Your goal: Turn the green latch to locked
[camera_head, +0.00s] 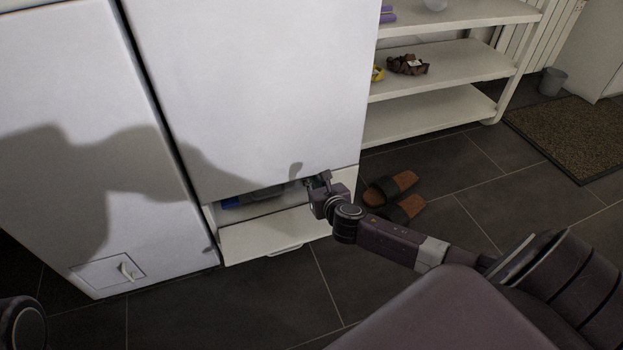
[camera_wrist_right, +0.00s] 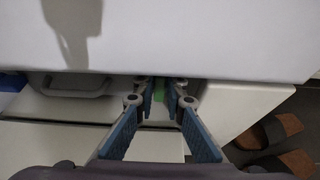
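Two white toploaders stand side by side, the left one (camera_head: 70,110) and the right one (camera_head: 250,80). The right one has an opening low on its front, above a lowered white panel (camera_head: 265,237). In the right wrist view a small green piece, apparently the green latch (camera_wrist_right: 160,88), shows between my right fingers. My right gripper (camera_head: 318,182) reaches into this opening at its right end; in the wrist view the gripper (camera_wrist_right: 160,98) has its fingers apart, one either side of the green piece. Contact cannot be told. The latch's angle is partly hidden. My left gripper is out of view.
A grey item (camera_wrist_right: 72,86) and a blue item (camera_head: 230,202) lie in the opening. Brown sandals (camera_head: 392,187) lie on the dark tiles to the right. A white shoe rack (camera_head: 440,115) stands behind them. A doormat (camera_head: 570,135) lies farther right.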

